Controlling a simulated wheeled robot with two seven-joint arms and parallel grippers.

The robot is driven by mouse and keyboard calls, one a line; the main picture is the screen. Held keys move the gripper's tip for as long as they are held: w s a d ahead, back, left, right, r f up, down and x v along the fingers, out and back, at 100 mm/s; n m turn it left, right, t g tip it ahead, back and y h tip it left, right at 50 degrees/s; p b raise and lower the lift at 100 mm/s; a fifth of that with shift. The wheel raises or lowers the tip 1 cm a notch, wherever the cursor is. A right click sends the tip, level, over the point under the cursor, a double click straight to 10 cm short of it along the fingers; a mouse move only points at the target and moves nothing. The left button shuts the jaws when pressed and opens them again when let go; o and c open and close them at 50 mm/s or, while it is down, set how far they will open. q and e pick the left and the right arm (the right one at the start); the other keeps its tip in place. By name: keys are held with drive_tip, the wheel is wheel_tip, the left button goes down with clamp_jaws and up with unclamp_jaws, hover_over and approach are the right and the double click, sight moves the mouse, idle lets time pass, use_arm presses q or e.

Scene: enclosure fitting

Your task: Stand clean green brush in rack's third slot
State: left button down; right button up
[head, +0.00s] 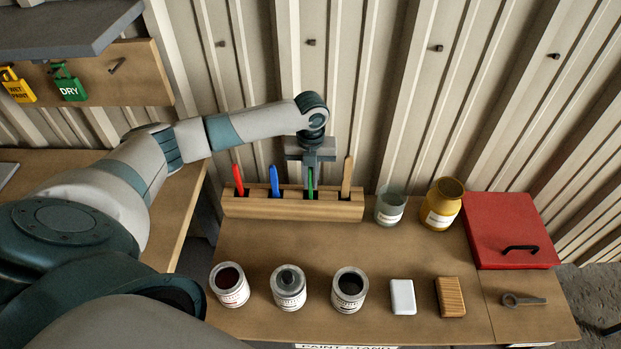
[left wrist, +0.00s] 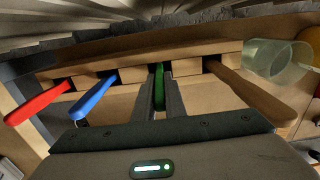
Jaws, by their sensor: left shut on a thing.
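A green brush (head: 310,183) stands in the third slot from the left of the wooden rack (head: 290,208). My left gripper (head: 311,170) is above the rack and shut on the green brush's handle. In the left wrist view, the green handle (left wrist: 158,85) shows between the two fingers of the left gripper (left wrist: 159,95). Its lower end is hidden in the slot. A red brush (head: 238,180) stands in the first slot, a blue brush (head: 275,180) in the second and a wooden-handled brush (head: 347,177) in the fourth. My right gripper is not in view.
A glass jar (head: 389,207) and a yellow jar (head: 441,204) stand right of the rack. Three paint cans (head: 289,288), a white block (head: 402,297) and a ribbed wooden block (head: 450,297) stand along the front. A red case (head: 508,230) lies at right. The bench between is clear.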

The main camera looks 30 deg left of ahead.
use_arm(q)
drive_tip(key=c, duration=1.8)
unclamp_jaws()
drive_tip(key=shift+f, duration=0.1)
drive_tip(key=shift+r, duration=0.2)
wheel_tip(320, 180, up, 10)
drive_tip(key=b, duration=0.3)
drive_tip(key=shift+r, duration=0.25)
drive_tip(key=shift+r+b, duration=0.3)
drive_tip(key=shift+r, duration=0.4)
drive_tip(key=shift+d, duration=0.1)
